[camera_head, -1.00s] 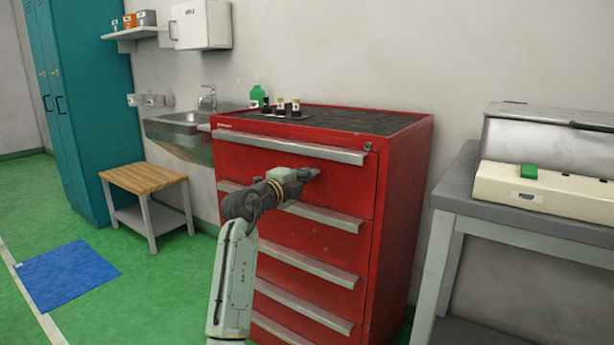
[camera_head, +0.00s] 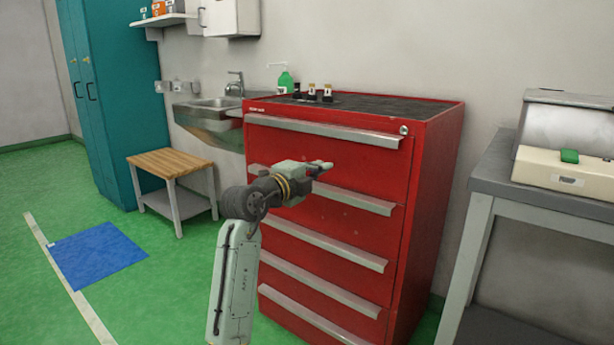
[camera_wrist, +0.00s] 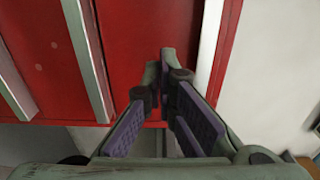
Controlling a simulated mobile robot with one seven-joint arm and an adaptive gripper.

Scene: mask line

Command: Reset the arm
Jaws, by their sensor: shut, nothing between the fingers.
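My gripper (camera_head: 322,167) is at the end of my raised arm, in front of the upper drawers of a red tool cabinet (camera_head: 425,190) in the head view. Its fingers are shut with nothing between them. In the wrist view, the closed fingertips (camera_wrist: 165,65) show against the red cabinet front (camera_wrist: 130,40). From these views I cannot tell how far the fingers stand from the cabinet. All the cabinet's visible drawers appear closed.
Small bottles (camera_head: 312,92) and a green pump bottle (camera_head: 285,80) stand at the cabinet's top and behind it. A grey table (camera_head: 490,188) with a beige device (camera_head: 560,172) is right. A wooden-topped stool (camera_head: 170,162) is left. Green floor near the blue mat (camera_head: 98,262) is clear.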

